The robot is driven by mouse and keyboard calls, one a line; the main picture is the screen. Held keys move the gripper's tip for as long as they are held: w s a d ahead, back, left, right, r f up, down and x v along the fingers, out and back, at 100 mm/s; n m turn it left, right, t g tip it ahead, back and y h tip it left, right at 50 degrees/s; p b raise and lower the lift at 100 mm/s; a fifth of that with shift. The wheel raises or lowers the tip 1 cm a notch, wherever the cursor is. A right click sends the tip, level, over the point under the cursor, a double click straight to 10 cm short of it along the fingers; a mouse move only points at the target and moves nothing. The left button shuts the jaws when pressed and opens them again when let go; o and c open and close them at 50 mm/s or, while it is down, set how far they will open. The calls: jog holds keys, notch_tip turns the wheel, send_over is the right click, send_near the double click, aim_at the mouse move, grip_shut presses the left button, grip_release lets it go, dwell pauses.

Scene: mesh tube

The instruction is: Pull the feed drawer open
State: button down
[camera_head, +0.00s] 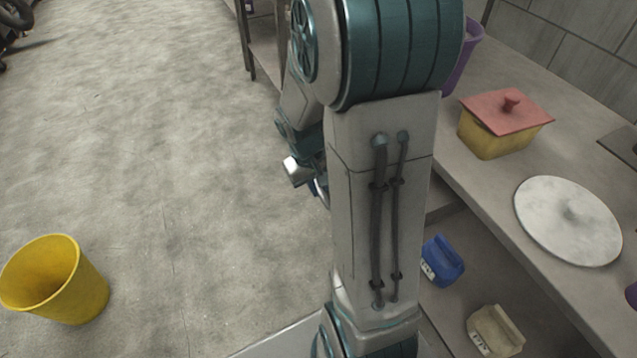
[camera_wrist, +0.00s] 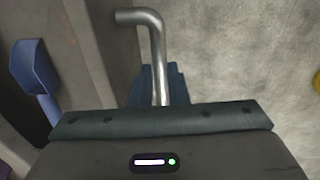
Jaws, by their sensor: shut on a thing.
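A bent, shiny metal handle (camera_wrist: 156,45) stands at the top middle of the wrist view. Its lower end runs down between the dark blue fingers of my gripper (camera_wrist: 158,88), which is shut on it. A grey panel (camera_wrist: 88,45) lies to the left of the handle, and I take it to be part of the feed drawer. In the head view my arm covers most of the gripper and the drawer. I cannot tell from these frames how far the drawer stands open.
A yellow bucket (camera_head: 55,280) stands on the floor at left; the floor between is clear. The counter at right holds a yellow box with a red lid (camera_head: 508,110) and a round pale lid (camera_head: 567,221). Blue (camera_head: 442,261) and cream (camera_head: 494,331) containers sit below. A blue scoop (camera_wrist: 35,68) shows in the wrist view.

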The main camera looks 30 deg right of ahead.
jog(key=c, duration=1.4)
grip_release()
notch_tip(320, 180, up, 14)
jog(key=a+p, duration=0.2)
jog(key=shift+a+f, duration=0.15)
jog(key=shift+a, duration=0.1)
jog(key=shift+p, duration=0.3)
jog(key=s+a+r+t+y+p, duration=0.2)
jog(key=s+a+r+t+p, duration=0.1)
jog(key=s+a+r+p, duration=0.4)
jog(key=s+r+p, duration=0.2)
jog(key=s+r, duration=0.1)
jog(key=r, duration=0.1)
jog(key=shift+a+r+p, duration=0.35)
jog(key=shift+a, duration=0.05)
